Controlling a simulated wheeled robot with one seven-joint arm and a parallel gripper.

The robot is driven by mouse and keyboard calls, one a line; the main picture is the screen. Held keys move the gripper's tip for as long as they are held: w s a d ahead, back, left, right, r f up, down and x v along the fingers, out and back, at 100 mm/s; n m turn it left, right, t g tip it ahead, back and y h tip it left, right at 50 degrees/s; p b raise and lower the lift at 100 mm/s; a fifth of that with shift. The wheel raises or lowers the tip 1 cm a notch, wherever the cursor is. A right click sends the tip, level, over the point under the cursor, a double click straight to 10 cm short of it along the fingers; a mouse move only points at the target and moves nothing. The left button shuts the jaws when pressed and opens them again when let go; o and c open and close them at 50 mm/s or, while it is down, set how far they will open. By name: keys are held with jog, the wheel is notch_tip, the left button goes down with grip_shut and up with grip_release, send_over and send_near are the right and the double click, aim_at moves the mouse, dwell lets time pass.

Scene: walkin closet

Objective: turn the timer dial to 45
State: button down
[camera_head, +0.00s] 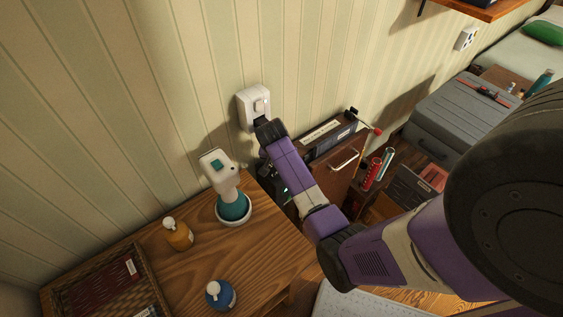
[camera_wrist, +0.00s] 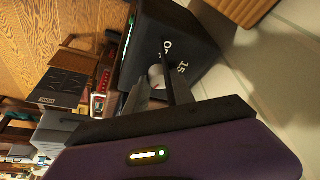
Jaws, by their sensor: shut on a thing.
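In the wrist view a black box (camera_wrist: 185,38) has white marks reading 0 and 15 on its face. A small pale round dial (camera_wrist: 156,76) sits on that face, partly covered by the fingers. My gripper (camera_wrist: 162,82) reaches up to the face with its fingers on the dial, shut on it. The other dial marks, including 45, are hidden or out of view, and I cannot read where the dial points. In the head view my purple arm covers most of this spot; the gripper's tips and the dial cannot be made out there.
A wooden table (camera_head: 265,262) holds a white-and-teal device (camera_head: 220,172), an amber bottle (camera_head: 178,234), a blue bottle (camera_head: 220,294) and a wicker tray (camera_head: 68,290). A white wall box (camera_head: 252,107) is close to my arm. A grey suitcase (camera_head: 455,115) stands at right.

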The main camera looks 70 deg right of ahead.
dwell(0.3)
jog(key=c, duration=1.1)
grip_release()
jog(key=shift+a+r, duration=0.15)
jog(key=shift+r, duration=0.4)
jog(key=shift+a+r, duration=0.25)
jog(key=shift+r, duration=0.35)
jog(key=a+b, duration=0.1)
jog(key=a, duration=0.3)
jog(key=s+a+b, duration=0.1)
jog(key=a, duration=0.3)
jog(key=a+b, duration=0.1)
jog(key=a, duration=0.3)
jog(key=shift+s+a+r, duration=0.1)
jog(key=shift+s+r, duration=0.1)
jog(key=shift+r, duration=0.05)
